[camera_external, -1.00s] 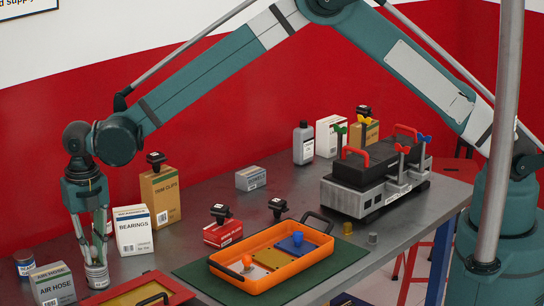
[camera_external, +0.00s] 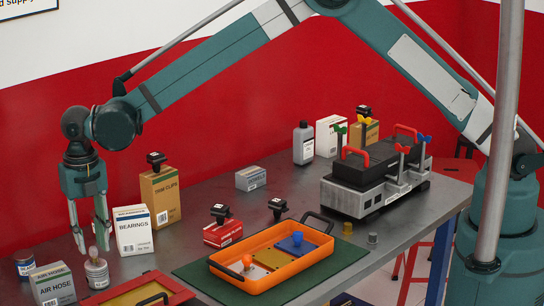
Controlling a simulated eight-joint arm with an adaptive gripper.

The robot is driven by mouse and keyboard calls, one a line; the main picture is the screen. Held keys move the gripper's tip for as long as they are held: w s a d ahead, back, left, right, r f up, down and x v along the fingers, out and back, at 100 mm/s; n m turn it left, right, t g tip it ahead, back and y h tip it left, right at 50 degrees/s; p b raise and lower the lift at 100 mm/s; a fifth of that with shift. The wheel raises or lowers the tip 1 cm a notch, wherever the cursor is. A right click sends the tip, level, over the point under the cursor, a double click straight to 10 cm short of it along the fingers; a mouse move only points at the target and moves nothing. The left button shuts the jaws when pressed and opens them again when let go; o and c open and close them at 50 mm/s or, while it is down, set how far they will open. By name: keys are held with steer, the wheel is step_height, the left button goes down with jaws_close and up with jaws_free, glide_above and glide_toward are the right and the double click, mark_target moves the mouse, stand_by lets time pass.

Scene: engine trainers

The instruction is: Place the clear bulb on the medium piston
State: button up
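A small pale, see-through bulb shape, apparently the clear bulb (camera_external: 93,254), stands on top of a short whitish-grey cylinder with a band (camera_external: 97,273) at the left front of the table. I cannot tell for sure that this cylinder is the medium piston. My gripper (camera_external: 93,249) points down over it with its two fingers spread. The fingertips are about level with the bulb, one on each side in the picture, and nothing appears to be held. Whether a finger touches the bulb is too small to tell.
Boxes stand close by: AIR HOSE (camera_external: 52,284) and BEARINGS (camera_external: 133,231). An orange tray (camera_external: 285,277) holds an orange bulb (camera_external: 247,261) and a blue bulb (camera_external: 297,238). A red tray (camera_external: 178,291) lies in front. Two small cylinders, yellowish (camera_external: 347,229) and grey (camera_external: 372,239), stand right.

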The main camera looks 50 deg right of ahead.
mark_target(93, 247)
step_height(93, 247, up, 8)
steer(key=shift+r, duration=0.25)
stand_by(0.7)
stand_by(0.3)
